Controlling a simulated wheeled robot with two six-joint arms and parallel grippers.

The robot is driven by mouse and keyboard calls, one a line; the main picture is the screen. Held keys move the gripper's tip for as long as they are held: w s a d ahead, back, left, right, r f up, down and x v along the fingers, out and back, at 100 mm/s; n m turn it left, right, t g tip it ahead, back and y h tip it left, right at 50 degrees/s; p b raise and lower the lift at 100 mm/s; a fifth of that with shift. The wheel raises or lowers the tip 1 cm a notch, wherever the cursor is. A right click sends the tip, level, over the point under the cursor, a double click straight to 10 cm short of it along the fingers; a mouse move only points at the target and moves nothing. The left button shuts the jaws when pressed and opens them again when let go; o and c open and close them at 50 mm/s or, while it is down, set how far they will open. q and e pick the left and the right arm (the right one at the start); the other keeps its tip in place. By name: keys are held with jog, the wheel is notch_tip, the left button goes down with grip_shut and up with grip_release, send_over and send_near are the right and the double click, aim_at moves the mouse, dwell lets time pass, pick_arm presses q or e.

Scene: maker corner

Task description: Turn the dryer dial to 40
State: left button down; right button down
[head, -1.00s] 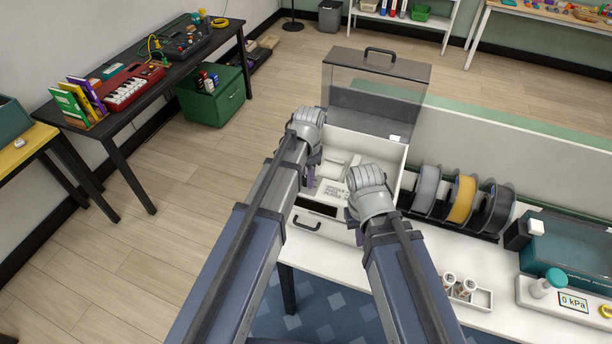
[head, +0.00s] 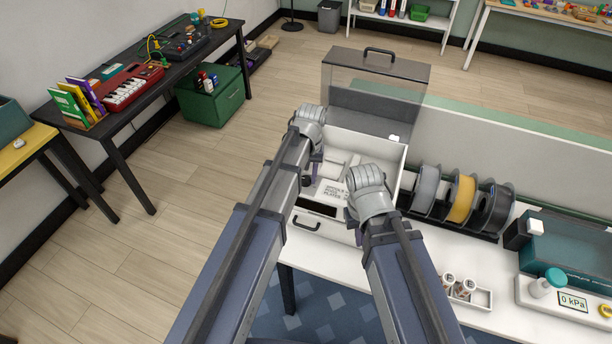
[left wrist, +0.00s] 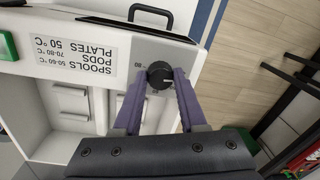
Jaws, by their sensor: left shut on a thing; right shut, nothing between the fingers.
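The dryer (head: 383,150) is a white box with its smoky clear lid (head: 372,88) raised. My left gripper (left wrist: 162,82) is shut on the dial, with a purple finger on each side. In the head view my left gripper (head: 311,172) is at the dryer's left side. Small scale marks sit near the dial; I read only "80" clearly. My right gripper (head: 352,217) is shut and empty by the dryer's front right.
A printed temperature label (left wrist: 75,53) is on the dryer. A rack of filament spools (head: 461,199) stands to its right.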

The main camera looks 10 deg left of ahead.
aim_at(308, 178)
pick_arm(q)
jog(key=n, duration=0.6)
jog(key=shift+n, duration=0.4)
dwell(0.4)
jog(key=shift+c, duration=2.3)
grip_release()
jog(key=shift+r, duration=0.15)
jog(key=r+p, duration=0.3)
jog(key=p, duration=0.1)
jog(key=r+p, duration=0.4)
jog(key=shift+w+d+r, duration=0.2)
jog(key=shift+r, duration=0.1)
jog(key=shift+f, duration=0.1)
